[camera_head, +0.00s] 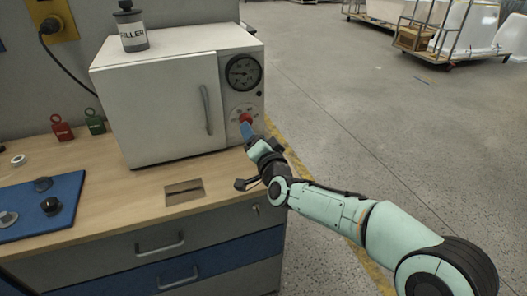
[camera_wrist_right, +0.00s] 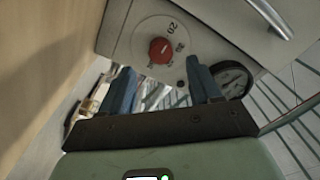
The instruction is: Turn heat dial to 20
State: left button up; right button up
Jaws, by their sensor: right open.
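A white box-shaped oven (camera_head: 160,90) stands on the wooden bench, its door shut. Its heat dial (camera_head: 245,118) is a red knob on a white numbered disc, low on the control panel. In the right wrist view the red dial (camera_wrist_right: 160,50) shows with a printed 20 near its upper right; its exact setting is hard to read. My right gripper (camera_wrist_right: 162,82) is open and empty, its blue fingers spread below the knob in that view and apart from it. In the head view the right gripper (camera_head: 247,131) is just in front of the dial, partly covering the disc. My left gripper is out of view.
A round gauge (camera_head: 243,72) sits above the dial, and a door handle (camera_head: 206,110) is to its left. A canister (camera_head: 132,30) stands on the oven. Open floor is to the right.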

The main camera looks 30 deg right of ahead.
jog(key=v, duration=0.7)
jog(key=shift+s+a, duration=0.1)
jog(key=shift+s, duration=0.25)
